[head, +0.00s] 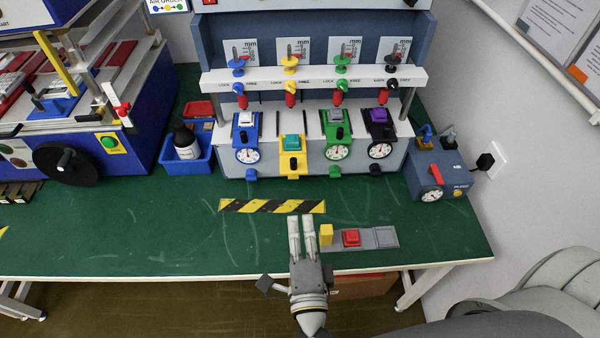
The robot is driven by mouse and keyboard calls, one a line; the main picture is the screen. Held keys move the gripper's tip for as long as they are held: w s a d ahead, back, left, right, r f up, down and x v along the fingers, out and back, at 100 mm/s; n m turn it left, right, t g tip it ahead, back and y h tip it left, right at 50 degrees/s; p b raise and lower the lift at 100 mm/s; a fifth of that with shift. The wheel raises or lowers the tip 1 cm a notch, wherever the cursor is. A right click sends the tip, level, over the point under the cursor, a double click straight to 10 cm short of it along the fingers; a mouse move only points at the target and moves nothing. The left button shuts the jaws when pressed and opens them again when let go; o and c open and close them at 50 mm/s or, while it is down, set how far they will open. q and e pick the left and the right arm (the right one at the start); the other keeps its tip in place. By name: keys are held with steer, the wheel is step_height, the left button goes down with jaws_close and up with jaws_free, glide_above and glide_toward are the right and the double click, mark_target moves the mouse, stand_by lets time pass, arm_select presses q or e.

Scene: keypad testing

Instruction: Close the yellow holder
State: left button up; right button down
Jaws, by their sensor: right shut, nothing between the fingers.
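The yellow holder (293,168) is second from the left in a row of blue, yellow, green and black holders on the test machine. It carries a teal key block (292,142) and sits further forward than its neighbours, sticking out toward the table's front. My right gripper (302,220) is over the front part of the green table, nearer the front edge than the yellow holder and clear of it. Its two fingers point toward the machine, with nothing held. My left gripper is not in view.
The blue (246,132), green (336,130) and black (379,128) holders flank the yellow one. A striped strip (272,206) lies between gripper and machine. A grey tray with a red block (351,238) is right of the gripper. A blue bin (188,155) stands left.

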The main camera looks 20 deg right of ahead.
steer(key=p, duration=0.4)
glide_toward(298, 143)
steer(key=shift+w+a+f+m+h, duration=0.1)
steer(key=shift+w+m+h, duration=0.1)
steer(key=shift+m+h, duration=0.1)
steer(key=x, duration=1)
steer(key=shift+w+f, duration=0.1)
steer(key=shift+r, duration=0.25)
